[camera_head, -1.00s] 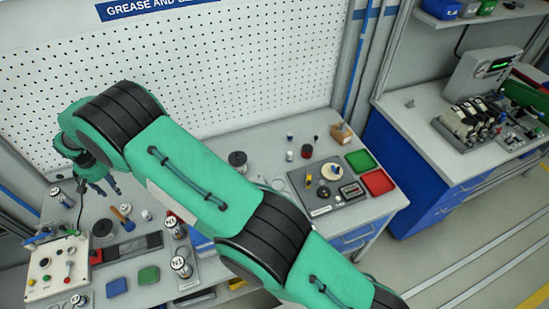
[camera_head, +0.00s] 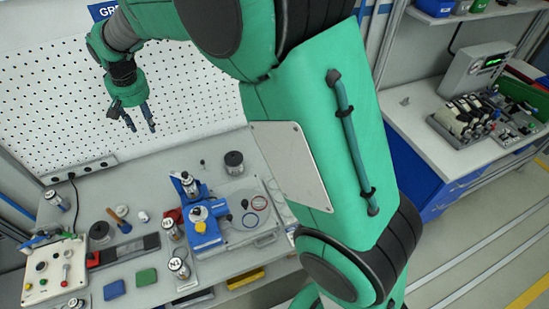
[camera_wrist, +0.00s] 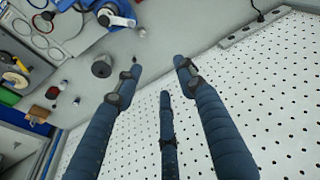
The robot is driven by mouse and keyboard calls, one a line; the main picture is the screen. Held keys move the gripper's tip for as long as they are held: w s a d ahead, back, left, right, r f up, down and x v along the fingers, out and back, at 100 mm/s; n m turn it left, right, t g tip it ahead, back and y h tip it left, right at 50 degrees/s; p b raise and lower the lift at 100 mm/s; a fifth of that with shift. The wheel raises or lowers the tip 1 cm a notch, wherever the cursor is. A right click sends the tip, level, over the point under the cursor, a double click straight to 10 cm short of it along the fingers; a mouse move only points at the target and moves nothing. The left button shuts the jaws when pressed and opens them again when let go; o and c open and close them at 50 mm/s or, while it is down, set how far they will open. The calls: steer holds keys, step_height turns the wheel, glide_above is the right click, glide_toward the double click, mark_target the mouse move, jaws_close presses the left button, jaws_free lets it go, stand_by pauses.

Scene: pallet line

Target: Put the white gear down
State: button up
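My gripper (camera_head: 140,117) is raised in front of the pegboard at the upper left, well above the bench. In the wrist view its dark blue fingers (camera_wrist: 158,74) are spread apart with nothing between them. A pale cream round part (camera_wrist: 15,80), which may be the white gear, lies on a dark plate at the left edge of the wrist view, away from the fingers. Its teeth are too small to make out. In the head view my arm hides that part of the bench.
A blue fixture (camera_head: 205,232) and a grey tray with rings (camera_head: 244,238) stand mid-bench. A black cylinder (camera_head: 233,163) is behind them. A control box (camera_head: 50,275) and N1 weights (camera_head: 179,268) are at left. The pegboard (camera_head: 60,110) rises behind.

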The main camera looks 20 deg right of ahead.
steer(key=s+d+r+m+t, duration=0.1)
steer(key=s+d+r, duration=0.65)
steer(key=d, duration=0.25)
steer(key=s+d+r+t, duration=0.1)
steer(key=s+d+r, duration=0.5)
steer(key=s+d, duration=0.8)
steer(key=s, duration=0.3)
steer(key=s+d+f+m, duration=0.1)
steer(key=s+d, duration=0.3)
steer(key=s, duration=0.4)
steer(key=s+d+f+t+h, duration=0.1)
steer(key=s+d, duration=0.4)
steer(key=s, duration=0.3)
steer(key=shift+f, duration=0.25)
steer(key=shift+s, duration=0.1)
step_height(320, 180, down, 14)
steer(key=b, duration=1.3)
steer(key=shift+b, duration=0.4)
